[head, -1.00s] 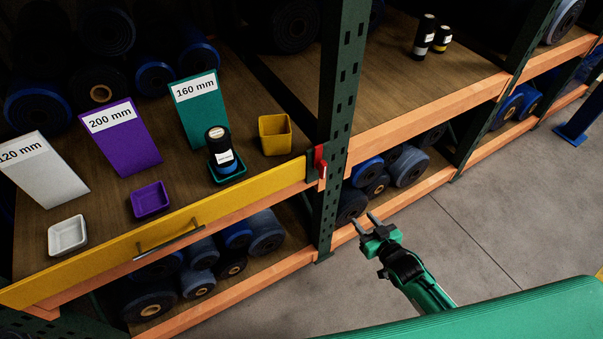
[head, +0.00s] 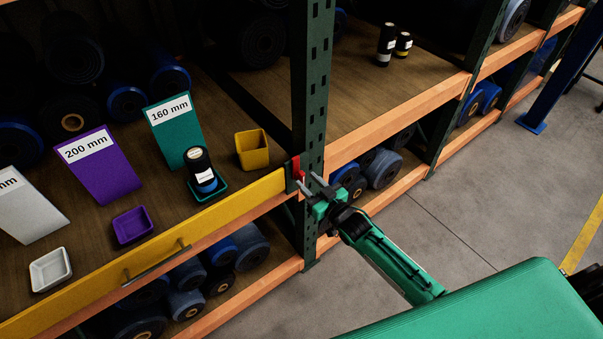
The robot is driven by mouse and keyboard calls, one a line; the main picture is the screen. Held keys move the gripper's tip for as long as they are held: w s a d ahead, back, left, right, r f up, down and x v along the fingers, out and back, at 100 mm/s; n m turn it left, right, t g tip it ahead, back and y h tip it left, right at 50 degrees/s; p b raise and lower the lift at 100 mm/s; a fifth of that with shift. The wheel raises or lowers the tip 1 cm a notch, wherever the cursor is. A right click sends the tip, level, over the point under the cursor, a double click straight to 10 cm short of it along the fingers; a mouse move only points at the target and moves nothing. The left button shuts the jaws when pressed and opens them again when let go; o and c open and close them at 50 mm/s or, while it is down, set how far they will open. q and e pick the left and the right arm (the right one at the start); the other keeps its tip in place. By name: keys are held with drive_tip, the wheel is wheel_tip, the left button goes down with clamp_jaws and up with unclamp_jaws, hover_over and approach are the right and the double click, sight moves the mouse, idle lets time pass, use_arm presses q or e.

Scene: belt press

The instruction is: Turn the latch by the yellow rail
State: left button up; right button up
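The red latch (head: 296,168) sits at the right end of the yellow rail (head: 226,202), by the dark green rack post (head: 312,100). It stands roughly upright. My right gripper (head: 308,181) is just in front of the post, slightly right of and below the latch. Its two fingers are apart with nothing seen between them. The fingertips are very near the latch; I cannot tell whether they touch it. My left gripper is not in view.
Behind the rail stand a teal tray (head: 221,186) with a black roll, a yellow bin (head: 252,149), a purple tray (head: 132,225) and a white tray (head: 51,269). A handle (head: 156,264) is on the rail.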

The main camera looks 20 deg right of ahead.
sight(304, 178)
drive_tip(key=shift+x, duration=2)
drive_tip(key=shift+s, duration=0.1)
clamp_jaws()
